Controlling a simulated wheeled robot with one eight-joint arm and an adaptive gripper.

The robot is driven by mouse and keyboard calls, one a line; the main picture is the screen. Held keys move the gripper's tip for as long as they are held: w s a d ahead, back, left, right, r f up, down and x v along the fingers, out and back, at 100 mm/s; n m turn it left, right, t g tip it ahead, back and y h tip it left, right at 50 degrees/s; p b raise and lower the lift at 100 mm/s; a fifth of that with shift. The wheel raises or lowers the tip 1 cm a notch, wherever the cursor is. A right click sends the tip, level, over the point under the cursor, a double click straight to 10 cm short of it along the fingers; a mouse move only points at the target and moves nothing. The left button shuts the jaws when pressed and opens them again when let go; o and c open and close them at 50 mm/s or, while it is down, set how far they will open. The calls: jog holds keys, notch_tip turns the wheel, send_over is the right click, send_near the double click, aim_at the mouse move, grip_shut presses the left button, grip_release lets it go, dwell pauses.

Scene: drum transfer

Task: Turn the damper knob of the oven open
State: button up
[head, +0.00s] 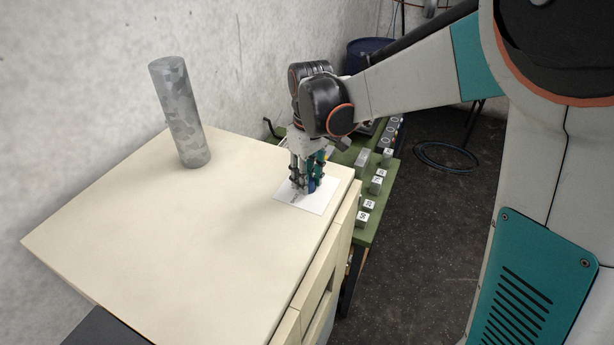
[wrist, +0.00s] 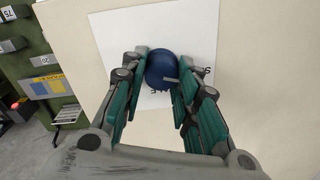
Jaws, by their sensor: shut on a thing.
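The damper knob (wrist: 162,66) is round and dark blue, with a small grey pointer on its right side. It sits on a white plate (wrist: 110,32) with dark markings, partly hidden by my fingers. In the head view the white plate (head: 318,204) lies on the right part of the cream oven top (head: 150,240). My gripper (head: 305,187) points down at the plate, and a bit of blue knob (head: 311,185) shows between its fingers. In the wrist view my gripper (wrist: 160,78) has its teal fingers shut on the knob from both sides.
A grey mottled pipe (head: 182,115) rises from the back of the oven top. A green bench (head: 368,228) with several numbered grey blocks stands beyond the oven's right side. A blue drum (head: 368,50) and a coiled hose (head: 447,156) are farther back. Most of the oven top is clear.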

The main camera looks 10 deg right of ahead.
jog(key=m+b, duration=0.1)
jog(key=m, duration=0.1)
jog(key=shift+f+m+b, duration=0.1)
jog(key=shift+m+b, duration=0.25)
jog(key=shift+m, duration=0.05)
jog(key=m+b, duration=0.1)
jog(key=m, duration=0.2)
jog(key=shift+d+m+b, duration=0.1)
jog(key=shift+m+b, duration=0.2)
jog(key=m+b, duration=0.1)
jog(key=m, duration=0.2)
jog(key=shift+m, duration=0.3)
jog(key=m+b, duration=0.1)
jog(key=m, duration=0.2)
jog(key=shift+m, duration=0.3)
jog(key=m+b, duration=0.1)
jog(key=m, duration=0.6)
jog(key=shift+s+d+t+b, duration=0.1)
jog(key=shift+s+t+b, duration=0.05)
jog(key=shift+t+b, duration=0.2)
jog(key=m+b, duration=0.1)
jog(key=m, duration=0.6)
jog(key=shift+s, duration=0.1)
